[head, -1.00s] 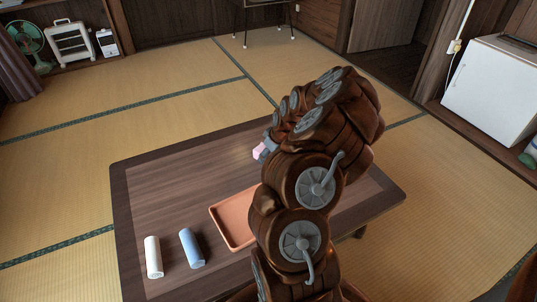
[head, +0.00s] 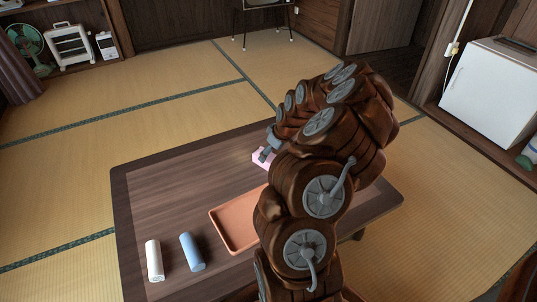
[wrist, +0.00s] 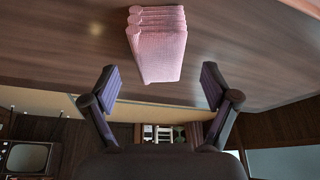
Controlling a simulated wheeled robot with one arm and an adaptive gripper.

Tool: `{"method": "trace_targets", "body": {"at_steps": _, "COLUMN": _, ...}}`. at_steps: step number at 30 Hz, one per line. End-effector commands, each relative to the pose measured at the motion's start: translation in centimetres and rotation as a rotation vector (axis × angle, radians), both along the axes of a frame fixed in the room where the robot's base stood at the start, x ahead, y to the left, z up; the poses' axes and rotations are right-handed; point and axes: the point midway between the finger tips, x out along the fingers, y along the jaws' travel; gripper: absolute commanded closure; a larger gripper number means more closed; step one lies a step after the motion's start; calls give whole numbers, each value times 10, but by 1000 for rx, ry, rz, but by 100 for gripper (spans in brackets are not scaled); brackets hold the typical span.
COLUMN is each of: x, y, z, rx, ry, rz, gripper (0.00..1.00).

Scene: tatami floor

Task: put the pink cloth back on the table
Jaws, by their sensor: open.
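The pink cloth (head: 260,156) is on the dark wooden table (head: 165,190), beyond the tray, partly hidden by my gripper in the head view. In the wrist view, the cloth (wrist: 160,48) is a folded bundle with several layers, against the table top. My gripper (wrist: 160,86) is open, with its fingers spread wide on either side and the cloth just past the fingertips. Nothing is between the fingers, and they look clear of the cloth. In the head view, my gripper (head: 268,149) is small and mostly behind my arm.
An orange-brown tray (head: 228,232) lies on the table, partly behind my arm. A white roll (head: 154,260) and a blue roll (head: 192,252) lie at the near left. The table's left and far left parts are bare. A white fridge (head: 492,92) stands at the right.

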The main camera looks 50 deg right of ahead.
Motion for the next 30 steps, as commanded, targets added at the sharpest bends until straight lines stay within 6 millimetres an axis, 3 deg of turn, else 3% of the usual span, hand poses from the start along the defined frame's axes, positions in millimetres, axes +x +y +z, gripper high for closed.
{"method": "trace_targets", "body": {"at_steps": 3, "x": -9, "y": -1, "z": 27, "rx": -3, "ry": -4, "rz": -1, "gripper": 14}}
{"method": "trace_targets", "body": {"at_steps": 9, "x": -21, "y": -2, "z": 54, "rx": -1, "ry": -3, "rz": -2, "gripper": 14}}
{"method": "trace_targets", "body": {"at_steps": 20, "x": -27, "y": 1, "z": 69, "rx": 1, "ry": -1, "rz": 4, "gripper": 14}}
{"method": "trace_targets", "body": {"at_steps": 23, "x": -19, "y": 20, "z": 80, "rx": 11, "ry": 6, "rz": 26, "gripper": 14}}
{"method": "trace_targets", "body": {"at_steps": 25, "x": -11, "y": 48, "z": 93, "rx": 25, "ry": 19, "rz": 56, "gripper": 14}}
{"method": "trace_targets", "body": {"at_steps": 30, "x": -10, "y": 148, "z": 131, "rx": 72, "ry": 102, "rz": 147, "gripper": 14}}
